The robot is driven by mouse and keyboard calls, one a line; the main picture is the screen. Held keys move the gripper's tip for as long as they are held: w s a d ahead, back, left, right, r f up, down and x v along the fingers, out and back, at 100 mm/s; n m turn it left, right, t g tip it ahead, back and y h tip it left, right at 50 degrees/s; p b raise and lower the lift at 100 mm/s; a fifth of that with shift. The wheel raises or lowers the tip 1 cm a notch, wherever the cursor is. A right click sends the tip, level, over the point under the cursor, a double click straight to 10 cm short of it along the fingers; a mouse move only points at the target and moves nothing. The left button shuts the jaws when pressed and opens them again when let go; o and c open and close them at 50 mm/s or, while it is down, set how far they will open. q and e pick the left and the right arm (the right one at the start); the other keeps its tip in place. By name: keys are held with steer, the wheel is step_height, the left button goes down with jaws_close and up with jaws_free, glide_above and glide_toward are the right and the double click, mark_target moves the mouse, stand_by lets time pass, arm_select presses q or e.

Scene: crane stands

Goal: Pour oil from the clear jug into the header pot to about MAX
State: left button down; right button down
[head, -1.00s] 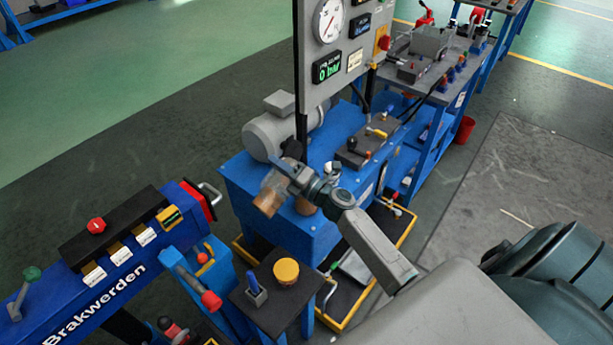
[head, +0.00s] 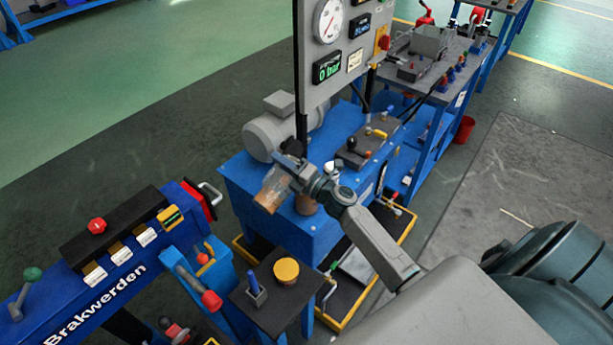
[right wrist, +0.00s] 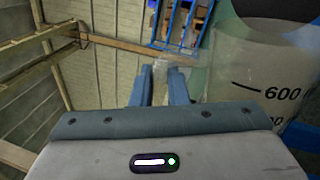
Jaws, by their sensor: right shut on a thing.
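The clear jug (head: 273,190) is held above the blue tank unit in the head view, tilted, with amber-brown oil in its lower part. My right gripper (head: 298,172) is shut on it at the handle side. In the right wrist view the jug (right wrist: 240,75) fills the right side, with a 600 mark on its wall. My right fingers (right wrist: 160,88) show beside it. A small brownish cylinder (head: 306,205), seemingly the header pot, stands just right of the jug, partly hidden by my gripper. I cannot make out its MAX mark or any oil stream. My left gripper is out of view.
A grey motor (head: 268,136) and a gauge panel (head: 346,45) reading 0 bar stand behind the jug. The blue Brakwerden unit (head: 110,275) is at left. A small dark table (head: 270,305) with a yellow-topped item (head: 286,271) is in front.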

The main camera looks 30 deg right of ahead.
mark_target(271, 186)
steer(key=shift+d+r, duration=0.1)
stand_by(0.4)
steer(key=a+f+n+b, duration=0.1)
steer(key=f+n, duration=0.1)
steer(key=s+a+f+n+b, duration=0.1)
steer(key=a+f+b, duration=0.1)
steer(key=shift+s+a+n+g+y, duration=0.1)
steer(key=shift+a+n+g+y, duration=0.2)
steer(key=shift+n+y, duration=0.1)
steer(key=shift+s+a+n, duration=0.1)
steer(key=shift+a+n, duration=0.2)
steer(key=shift+n, duration=0.3)
steer(key=shift+r, duration=0.15)
steer(key=shift+a+f+n+b, duration=0.15)
steer(key=shift+f+n+b, duration=0.25)
steer(key=shift+f, duration=0.2)
steer(key=s+a+f+n+g+b, duration=0.2)
steer(key=a+f+n+b, duration=0.5)
steer(key=f+n, duration=0.4)
steer(key=shift+s+a+f+g+y, duration=0.3)
steer(key=shift+s+f, duration=0.05)
steer(key=shift+f, duration=0.05)
